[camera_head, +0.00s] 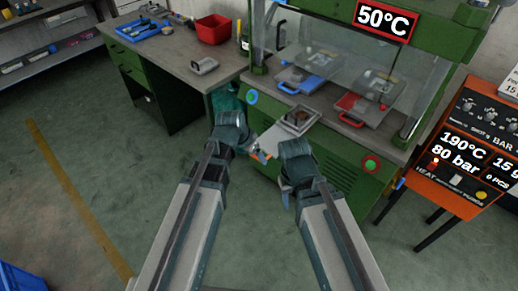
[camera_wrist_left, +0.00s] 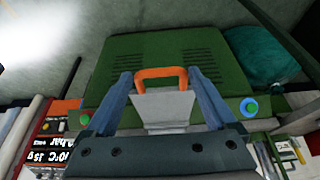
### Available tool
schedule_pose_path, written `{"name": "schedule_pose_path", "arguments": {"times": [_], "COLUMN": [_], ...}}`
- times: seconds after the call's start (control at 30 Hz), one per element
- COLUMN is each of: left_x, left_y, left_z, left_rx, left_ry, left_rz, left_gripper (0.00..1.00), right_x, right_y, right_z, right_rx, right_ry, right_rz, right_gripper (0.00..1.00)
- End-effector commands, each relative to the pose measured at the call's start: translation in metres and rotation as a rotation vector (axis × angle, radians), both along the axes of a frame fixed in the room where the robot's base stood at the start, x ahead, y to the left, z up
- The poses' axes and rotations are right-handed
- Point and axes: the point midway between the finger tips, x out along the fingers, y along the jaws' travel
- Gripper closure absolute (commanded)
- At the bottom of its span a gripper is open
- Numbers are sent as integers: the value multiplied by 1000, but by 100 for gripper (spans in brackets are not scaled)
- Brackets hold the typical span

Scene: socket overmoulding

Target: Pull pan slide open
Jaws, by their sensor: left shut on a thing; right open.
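The pan slide (camera_head: 272,140) is a grey plate at the front of the green machine, sticking out past its front edge. A small brownish part, too small to make out, shows at its inner end. In the left wrist view, the slide (camera_wrist_left: 160,108) has an orange handle (camera_wrist_left: 160,74). My left gripper (camera_head: 260,156) is shut on the handle, with one finger on each side of it in the wrist view (camera_wrist_left: 160,80). My right gripper (camera_head: 286,192) is open and empty, in front of the machine and to the right of the slide.
A bench (camera_head: 180,60) stands left, an orange control panel (camera_head: 455,160) right. The floor at left is mostly clear.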

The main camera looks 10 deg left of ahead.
Motion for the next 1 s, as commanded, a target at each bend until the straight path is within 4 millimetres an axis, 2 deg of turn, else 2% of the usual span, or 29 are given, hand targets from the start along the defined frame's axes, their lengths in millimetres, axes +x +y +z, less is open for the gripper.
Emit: {"name": "schedule_pose_path", "arguments": {"times": [0.1, 0.53, 0.57, 0.6, 1.0], "left_x": [-7, -8, -8, -8, -8], "left_y": [0, 0, 0, 0, 3], "left_z": [-1, -1, -1, -1, 6], "left_rx": [-5, -6, -6, -5, -2], "left_ry": [8, 8, 8, 7, 4], "left_rz": [-5, -6, -6, -6, -3], "left_gripper": [100, 100, 8, 1, 0], "right_x": [0, 0, 0, 0, 0], "right_y": [0, 0, 0, 0, 0], "right_z": [-1, -1, -1, -1, 6], "right_rx": [0, 0, 0, 0, 0], "right_ry": [0, 0, 0, 0, 0], "right_rz": [0, 0, 0, 0, 0], "right_gripper": [50, 50, 50, 50, 50]}}
